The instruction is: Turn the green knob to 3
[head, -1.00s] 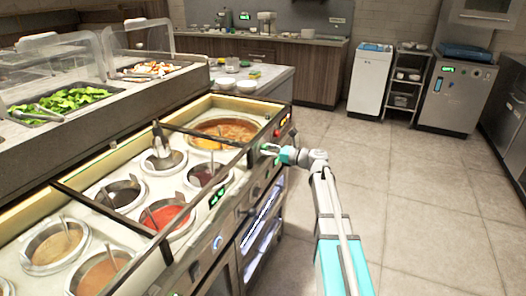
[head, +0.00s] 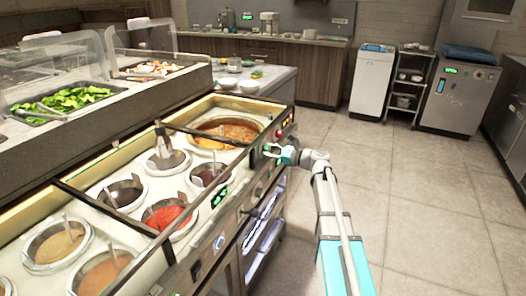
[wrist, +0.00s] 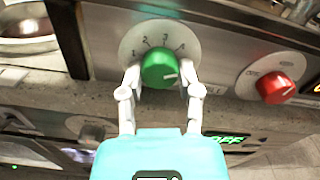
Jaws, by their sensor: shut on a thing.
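The green knob (wrist: 158,66) sits on a round white dial plate (wrist: 128,46) in the wrist view. Numbers 1 to 4 run in an arc over the top of the knob. A white mark on the knob's face lies at its lower right and points right, below the 4. My gripper (wrist: 160,76) is shut on the knob, one finger at each side. In the head view my gripper (head: 275,151) is at the counter's front panel, and it hides the knob there.
A red knob (wrist: 275,87) on its own dial is to the right in the wrist view. The counter top holds several sauce wells, one with red sauce (head: 167,216). A dark rail (head: 62,187) runs along the wells. The tiled floor (head: 440,220) right of my arm is clear.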

